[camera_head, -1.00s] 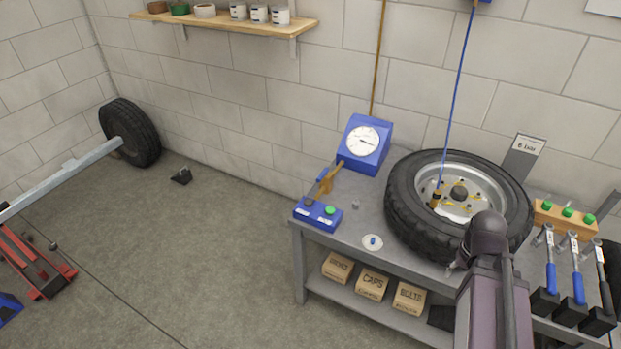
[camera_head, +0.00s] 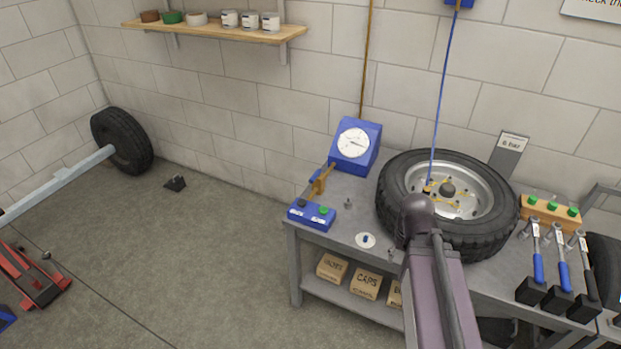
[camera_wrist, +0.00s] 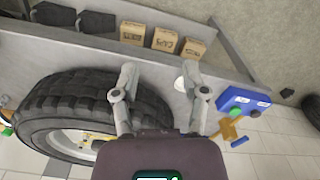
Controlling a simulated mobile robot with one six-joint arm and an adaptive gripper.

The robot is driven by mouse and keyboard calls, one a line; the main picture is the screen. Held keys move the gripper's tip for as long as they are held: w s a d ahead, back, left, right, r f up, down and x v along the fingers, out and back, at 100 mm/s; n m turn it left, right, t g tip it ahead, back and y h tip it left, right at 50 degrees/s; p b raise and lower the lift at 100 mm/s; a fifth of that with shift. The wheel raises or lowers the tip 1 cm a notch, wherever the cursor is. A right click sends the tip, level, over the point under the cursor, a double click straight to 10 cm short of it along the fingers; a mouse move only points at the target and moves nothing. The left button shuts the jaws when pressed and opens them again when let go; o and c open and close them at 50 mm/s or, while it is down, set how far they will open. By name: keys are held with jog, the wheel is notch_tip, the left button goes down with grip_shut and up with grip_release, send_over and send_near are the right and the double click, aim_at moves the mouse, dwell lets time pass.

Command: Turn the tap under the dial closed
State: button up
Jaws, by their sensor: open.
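The blue dial box (camera_head: 357,146) with its white round face stands at the back left of the bench. Below and left of it is the brass tap (camera_head: 318,183) on a pipe, just behind the blue button box (camera_head: 312,214). In the wrist view the tap (camera_wrist: 228,128) shows at the right, beside the blue button box (camera_wrist: 244,102). My gripper (camera_wrist: 160,68) is open and empty in the wrist view, left of the tap and apart from it. In the head view my arm hides most of the gripper, in front of the tyre.
A large tyre (camera_head: 398,214) lies on the grey bench (camera_head: 346,212) right of the dial. A small white disc (camera_head: 365,241) lies near the front edge. Blue-handled tools (camera_head: 538,266) stand at the right. Boxes (camera_head: 366,284) sit on the lower shelf.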

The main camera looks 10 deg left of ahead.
jog(key=shift+a, duration=0.1)
jog(key=shift+o, duration=0.5)
jog(key=w+a+f+n+t+h+b, duration=0.3)
jog(key=w+a+f+n+h+b, duration=0.15)
jog(key=w+n+b, duration=0.45)
jog(key=w+a+f+n+t+h+b, duration=0.3)
jog(key=w+f+n+t+b, duration=0.15)
jog(key=w+b, duration=0.4)
jog(key=w+a+n+t+b, duration=0.3)
jog(key=w+a+n, duration=0.1)
jog(key=a, duration=0.4)
jog(key=w+a+n+t+y+b, duration=0.1)
jog(key=w+a+n+t+b, duration=0.2)
jog(key=a+n, duration=0.3)
jog(key=w+a+f+n+t+b, duration=0.1)
jog(key=w+a+n+t+b, duration=0.2)
jog(key=a, duration=0.6)
jog(key=shift+w+a+n+y+b, duration=0.2)
jog(key=shift+w+n+b, duration=0.25)
jog(key=shift+n, duration=0.3)
jog(key=shift+w+a+n+y+b, duration=0.15)
jog(key=shift+w+n+b, duration=0.2)
jog(key=shift+n+b, duration=0.25)
jog(key=shift+a+n+t, duration=0.25)
jog(key=shift+a+n, duration=0.15)
jog(key=shift+a, duration=0.05)
jog(key=shift+r, duration=0.1)
